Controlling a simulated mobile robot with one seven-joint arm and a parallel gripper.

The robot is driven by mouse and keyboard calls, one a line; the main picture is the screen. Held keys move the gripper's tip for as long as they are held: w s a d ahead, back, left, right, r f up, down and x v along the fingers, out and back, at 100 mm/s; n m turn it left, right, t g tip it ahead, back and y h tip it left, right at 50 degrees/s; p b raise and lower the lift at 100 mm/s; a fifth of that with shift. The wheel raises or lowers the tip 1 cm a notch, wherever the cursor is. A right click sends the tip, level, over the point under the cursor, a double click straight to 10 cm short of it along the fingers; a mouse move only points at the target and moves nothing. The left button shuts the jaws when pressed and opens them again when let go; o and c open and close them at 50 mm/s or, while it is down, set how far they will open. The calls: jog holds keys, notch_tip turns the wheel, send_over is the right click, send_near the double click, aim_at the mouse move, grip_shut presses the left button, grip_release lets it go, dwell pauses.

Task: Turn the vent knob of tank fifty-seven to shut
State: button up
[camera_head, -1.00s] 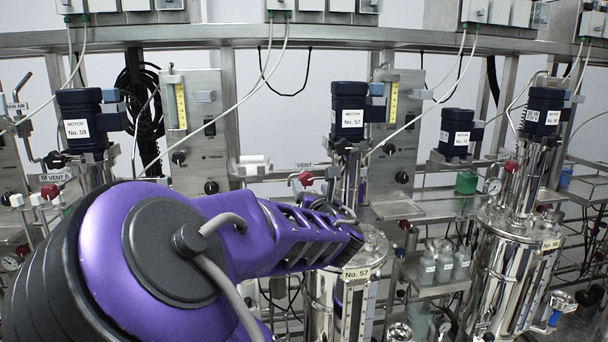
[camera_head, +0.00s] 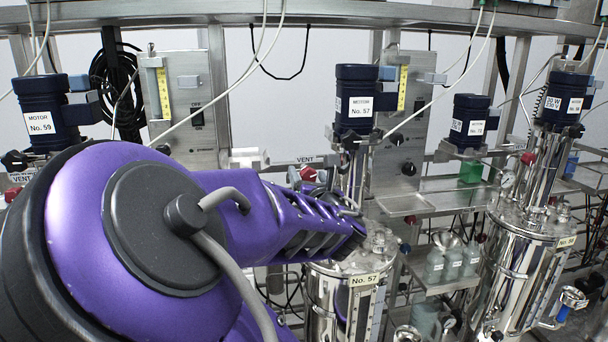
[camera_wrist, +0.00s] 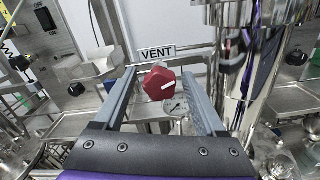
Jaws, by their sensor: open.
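Tank No. 57 (camera_head: 335,290) is a polished steel vessel at the middle bottom of the head view, with its No. 57 motor (camera_head: 356,100) above it. Its red vent knob (camera_head: 308,174) shows just above my purple arm, by a VENT label (camera_head: 311,160). In the wrist view the red knob (camera_wrist: 159,82) has a white mark, slanting up to the right, and sits below the VENT label (camera_wrist: 158,53). My gripper (camera_wrist: 157,80) is open, its two grey fingers either side of the knob in the picture. I cannot tell whether they touch it. In the head view my arm hides the fingers.
A round gauge (camera_wrist: 176,106) is just below the knob. A shiny steel column (camera_wrist: 240,60) stands close on the right. A white box (camera_wrist: 90,68) is at the left. Tank No. 58 (camera_head: 520,260) stands to the right, and hoses hang across the head view.

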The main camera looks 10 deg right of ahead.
jog(key=shift+c, duration=0.3)
grip_shut()
